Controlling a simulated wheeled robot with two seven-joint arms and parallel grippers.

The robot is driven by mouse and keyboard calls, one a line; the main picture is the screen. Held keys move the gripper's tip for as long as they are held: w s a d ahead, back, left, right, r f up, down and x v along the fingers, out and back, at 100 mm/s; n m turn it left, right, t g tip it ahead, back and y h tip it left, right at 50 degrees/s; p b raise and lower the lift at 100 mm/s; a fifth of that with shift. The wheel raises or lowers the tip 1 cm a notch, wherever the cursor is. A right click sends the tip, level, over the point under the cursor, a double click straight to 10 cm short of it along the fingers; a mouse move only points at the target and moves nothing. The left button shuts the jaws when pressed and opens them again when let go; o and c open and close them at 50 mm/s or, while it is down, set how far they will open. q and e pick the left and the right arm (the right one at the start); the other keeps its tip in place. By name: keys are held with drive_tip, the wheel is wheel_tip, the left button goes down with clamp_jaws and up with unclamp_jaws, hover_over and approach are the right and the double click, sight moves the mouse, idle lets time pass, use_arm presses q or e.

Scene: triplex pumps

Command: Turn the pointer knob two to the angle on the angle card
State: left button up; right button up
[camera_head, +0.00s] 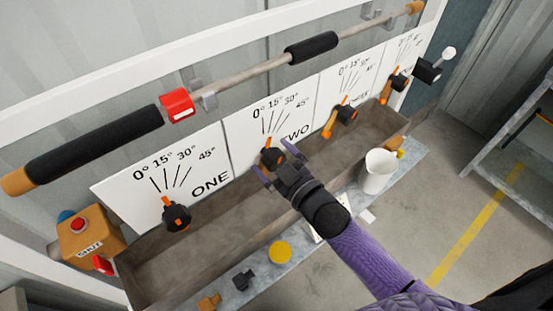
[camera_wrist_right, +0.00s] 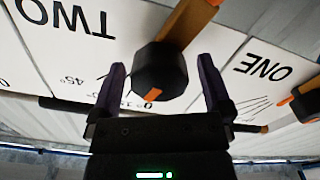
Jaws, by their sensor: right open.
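Pointer knob two (camera_head: 273,158) is black with an orange pointer, in front of the white panel marked TWO (camera_head: 258,110). Its pointer aims toward the 0° end of the scale; I cannot read the exact angle. My right gripper (camera_head: 270,175) is at the knob. In the right wrist view the open fingers (camera_wrist_right: 163,88) stand on either side of the knob (camera_wrist_right: 160,72), with gaps visible, so it is not gripped. A white card (camera_head: 316,234) is partly hidden by my right arm; I cannot read it or tell whether it is the angle card. My left gripper is out of view.
Knob one (camera_head: 176,216) is to the left, with more knobs and orange levers (camera_head: 330,122) to the right. A grey trough (camera_head: 190,262) runs below the panels. A white jug (camera_head: 377,171) stands right of my arm. A padded rail (camera_head: 245,84) crosses above.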

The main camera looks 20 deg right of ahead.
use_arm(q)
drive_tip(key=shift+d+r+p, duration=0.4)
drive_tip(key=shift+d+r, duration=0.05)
use_arm(e)
drive_tip(key=v, duration=1)
drive_tip(key=s+d+f+m+g+h+b, duration=0.1)
drive_tip(key=s+f+g+h+b, duration=0.15)
drive_tip(key=f, duration=0.65)
drive_tip(key=s+d+f+m+g+h+b, duration=0.1)
drive_tip(key=s+f+m+g, duration=0.15)
drive_tip(key=f, duration=0.55)
drive_tip(key=s+d+f+m+g+h+b, duration=0.1)
drive_tip(key=s+d+f+g+b, duration=0.15)
drive_tip(key=f, duration=0.65)
use_arm(q)
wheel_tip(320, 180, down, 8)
drive_tip(key=b, duration=0.2)
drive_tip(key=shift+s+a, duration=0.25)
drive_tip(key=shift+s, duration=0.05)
use_arm(e)
drive_tip(key=s+f+m+g+h, duration=0.1)
drive_tip(key=s+f+g, duration=0.3)
drive_tip(key=s+f, duration=0.3)
drive_tip(key=s+a+f+g+h, duration=0.1)
drive_tip(key=s+f+g, duration=0.4)
drive_tip(key=s, duration=0.9)
wheel_tip(320, 180, down, 2)
drive_tip(key=shift+a+f+m, duration=0.15)
drive_tip(key=shift+m, duration=0.2)
